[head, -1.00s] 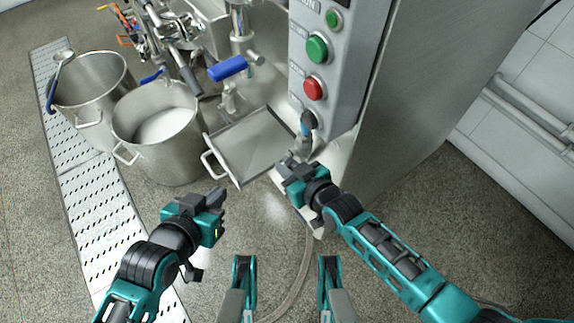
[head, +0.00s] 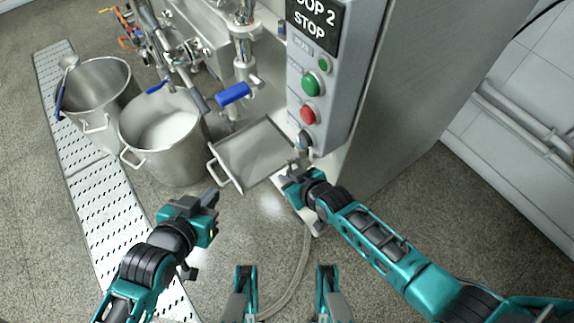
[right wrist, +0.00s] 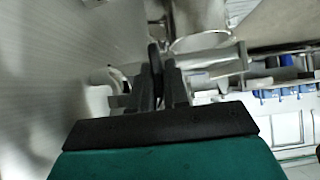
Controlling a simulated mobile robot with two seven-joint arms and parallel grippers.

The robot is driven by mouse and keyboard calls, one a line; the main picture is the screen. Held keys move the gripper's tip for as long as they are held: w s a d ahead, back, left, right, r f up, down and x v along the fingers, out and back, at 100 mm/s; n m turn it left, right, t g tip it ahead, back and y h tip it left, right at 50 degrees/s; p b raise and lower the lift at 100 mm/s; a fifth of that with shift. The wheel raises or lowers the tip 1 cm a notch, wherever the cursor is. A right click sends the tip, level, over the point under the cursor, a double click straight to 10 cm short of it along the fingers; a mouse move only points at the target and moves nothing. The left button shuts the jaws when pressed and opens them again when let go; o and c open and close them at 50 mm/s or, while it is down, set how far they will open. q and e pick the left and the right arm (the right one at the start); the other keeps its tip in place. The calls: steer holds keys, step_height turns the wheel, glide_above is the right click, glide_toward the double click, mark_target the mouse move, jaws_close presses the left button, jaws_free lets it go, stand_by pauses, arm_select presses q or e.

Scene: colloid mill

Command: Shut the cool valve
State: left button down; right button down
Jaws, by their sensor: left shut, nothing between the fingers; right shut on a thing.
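My right gripper (head: 290,174) is low beside the grey control panel, under its black knob (head: 304,139). It is shut on a thin dark handle (right wrist: 155,60), which stands up between the fingers in the right wrist view; the rest of that part is mostly hidden. In the head view the gripper covers what it holds. A blue-handled valve (head: 233,94) sits on the pipework behind the tray, apart from both grippers. No label shows which valve is the cool one. My left gripper (head: 212,198) is shut and empty, above the floor in front of the tray.
The panel has a green button (head: 312,84) and a red button (head: 308,113). A metal tray (head: 218,172) and two steel pots (head: 170,155) (head: 90,75) stand to the left. A hose (head: 298,275) lies on the floor. The floor right of the cabinet is clear.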

steer(key=g+p, duration=0.1)
steer(key=r+h+p, duration=0.1)
steer(key=p, duration=0.1)
steer(key=shift+s+d+g, duration=0.2)
steer(key=shift+s+g, duration=0.15)
steer(key=shift+g, duration=0.05)
steer(key=shift+s+h+p, duration=0.1)
steer(key=shift+h+p, duration=0.2)
steer(key=shift+p, duration=0.1)
steer(key=shift+s+d+f+g+h+p, duration=0.1)
steer(key=shift+s+d+g+h+p, duration=0.15)
steer(key=shift+g+p, duration=0.3)
arm_select(q)
steer(key=shift+s+a+r, duration=0.1)
steer(key=shift+a+r, duration=0.05)
steer(key=shift+r, duration=0.65)
steer(key=shift+s+a+r, duration=0.1)
steer(key=shift+a+r, duration=0.1)
steer(key=shift+r, duration=0.55)
steer(key=shift+a+r, duration=0.15)
steer(key=shift+r, duration=0.65)
arm_select(e)
steer(key=shift+f, duration=0.1)
steer(key=c, duration=1.5)
jaws_free()
arm_select(q)
steer(key=shift+r, duration=0.1)
